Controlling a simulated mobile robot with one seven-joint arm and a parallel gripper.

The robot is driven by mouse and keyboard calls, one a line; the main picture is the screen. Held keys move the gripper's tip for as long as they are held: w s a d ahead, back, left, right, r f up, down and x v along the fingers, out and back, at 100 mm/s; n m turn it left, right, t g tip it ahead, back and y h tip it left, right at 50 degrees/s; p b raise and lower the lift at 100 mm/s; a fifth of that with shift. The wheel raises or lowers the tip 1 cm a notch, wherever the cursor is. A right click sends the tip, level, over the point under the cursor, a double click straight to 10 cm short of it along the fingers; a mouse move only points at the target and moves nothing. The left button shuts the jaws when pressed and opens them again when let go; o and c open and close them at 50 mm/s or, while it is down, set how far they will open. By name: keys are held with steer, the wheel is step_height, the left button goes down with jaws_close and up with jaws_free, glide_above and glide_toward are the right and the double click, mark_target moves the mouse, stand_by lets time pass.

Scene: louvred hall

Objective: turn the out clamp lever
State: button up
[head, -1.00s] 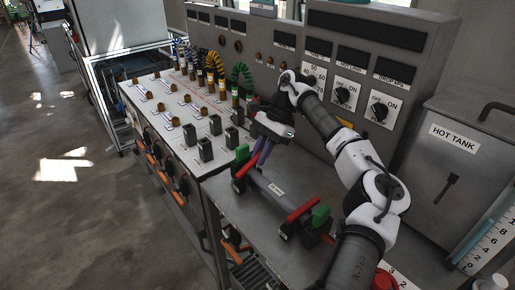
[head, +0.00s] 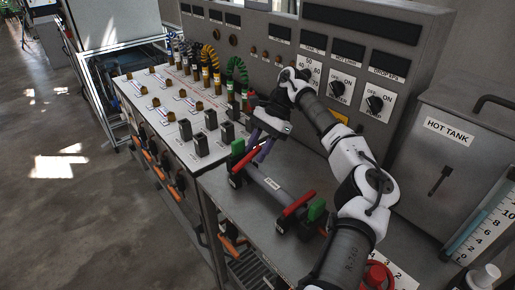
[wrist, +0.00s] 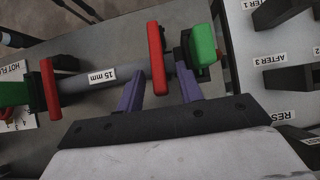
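A clamp fixture holds a grey tube (head: 270,184) labelled "15 mm" on the steel bench. Its far clamp has a red lever (head: 242,163) and a green block (head: 238,147); its near clamp has another red lever (head: 298,203) and green block (head: 316,210). No readable label shows which clamp is "out". My gripper (head: 260,146) is at the far clamp. In the wrist view my gripper's purple fingers (wrist: 160,75) are open, one on each side of the far red lever (wrist: 156,50). I cannot tell if they touch it. The far green block (wrist: 201,45) is just right of the fingers.
Behind stands a grey control panel (head: 400,60) with knobs and displays. A hot tank (head: 475,110) is at the right. Black blocks (head: 194,138) and brass fittings stand on the white-topped unit to the left. Open floor (head: 70,220) lies at the left.

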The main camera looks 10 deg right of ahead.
steer(key=v, duration=0.7)
steer(key=shift+r, duration=0.25)
steer(key=shift+w+d, duration=0.1)
steer(key=shift+d, duration=0.05)
